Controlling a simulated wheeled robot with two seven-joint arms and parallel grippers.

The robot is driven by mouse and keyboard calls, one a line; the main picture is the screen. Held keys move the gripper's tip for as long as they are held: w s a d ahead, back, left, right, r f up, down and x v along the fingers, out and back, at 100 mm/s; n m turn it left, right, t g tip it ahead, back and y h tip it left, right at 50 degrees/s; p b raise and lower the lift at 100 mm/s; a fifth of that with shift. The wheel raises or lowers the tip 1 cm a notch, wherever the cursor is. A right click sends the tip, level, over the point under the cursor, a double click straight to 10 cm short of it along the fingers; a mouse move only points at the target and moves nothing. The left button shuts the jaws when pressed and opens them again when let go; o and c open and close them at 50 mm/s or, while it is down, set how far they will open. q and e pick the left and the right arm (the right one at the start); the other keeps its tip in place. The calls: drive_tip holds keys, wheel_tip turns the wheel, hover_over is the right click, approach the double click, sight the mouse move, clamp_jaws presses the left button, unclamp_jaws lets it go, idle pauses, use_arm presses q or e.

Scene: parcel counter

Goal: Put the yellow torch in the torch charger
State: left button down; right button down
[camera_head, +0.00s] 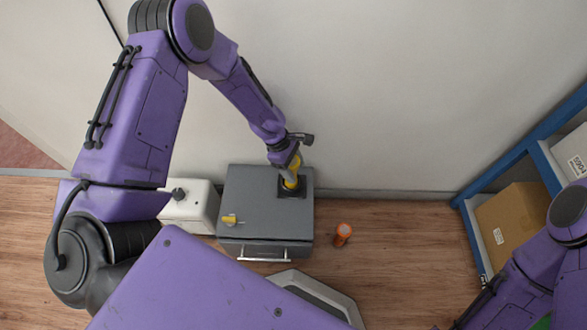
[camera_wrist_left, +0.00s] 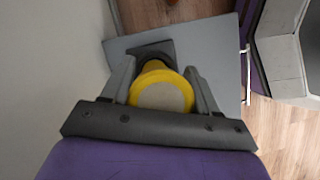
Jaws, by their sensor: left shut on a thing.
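The yellow torch (camera_head: 290,181) is upright between the fingers of my left gripper (camera_head: 291,166), which is shut on it. In the left wrist view the torch (camera_wrist_left: 161,92) shows its pale round end towards the camera, with one finger of my left gripper (camera_wrist_left: 162,88) on each side. The torch charger (camera_head: 308,180) is a black block on the grey cabinet top. It also shows behind the torch in the left wrist view (camera_wrist_left: 146,53). The torch's lower end is at the charger; I cannot tell how deep it sits. My right gripper is not in view.
The grey cabinet (camera_head: 250,195) has a small yellow item (camera_head: 231,220) on its top and a handle in front. A white box (camera_head: 197,208) with a black knob stands to its left. An orange canister (camera_head: 343,233) is to the right. A blue shelf (camera_head: 540,160) holds cartons.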

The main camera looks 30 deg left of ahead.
use_arm(q)
drive_tip(key=shift+f, duration=0.1)
drive_tip(key=shift+c, duration=1.4)
unclamp_jaws()
drive_tip(key=p+v, duration=0.4)
drive_tip(key=v, duration=0.8)
drive_tip(key=shift+p, duration=0.3)
